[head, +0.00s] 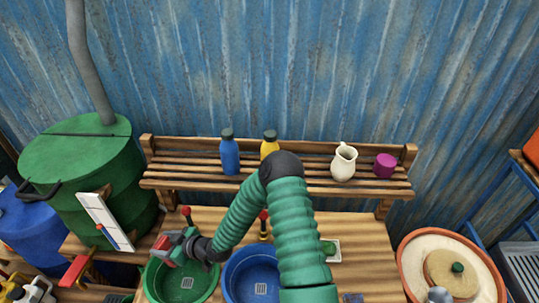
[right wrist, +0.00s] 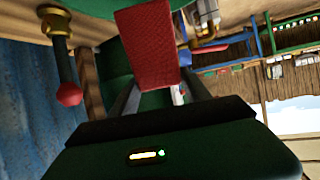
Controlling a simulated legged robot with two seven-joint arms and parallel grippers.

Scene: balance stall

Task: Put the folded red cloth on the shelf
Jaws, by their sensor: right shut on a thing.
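The folded red cloth (right wrist: 148,50) is between the two dark fingers of my right gripper (right wrist: 158,84) in the right wrist view, sticking out past their tips. In the head view, my right gripper (head: 174,247) is over the green basin (head: 186,284), and a bit of red shows at its jaws. The gripper is shut on the cloth. The slatted wooden shelf (head: 205,184) runs along the back wall, up and to the right of the gripper. My left gripper is not in view.
On the shelf stand a blue bottle (head: 229,156), a yellow bottle (head: 269,147), a cream jug (head: 343,163) and a magenta cup (head: 385,165). Bare slats show at the left end and between the yellow bottle and the jug. A blue basin (head: 252,273) sits beside the green one.

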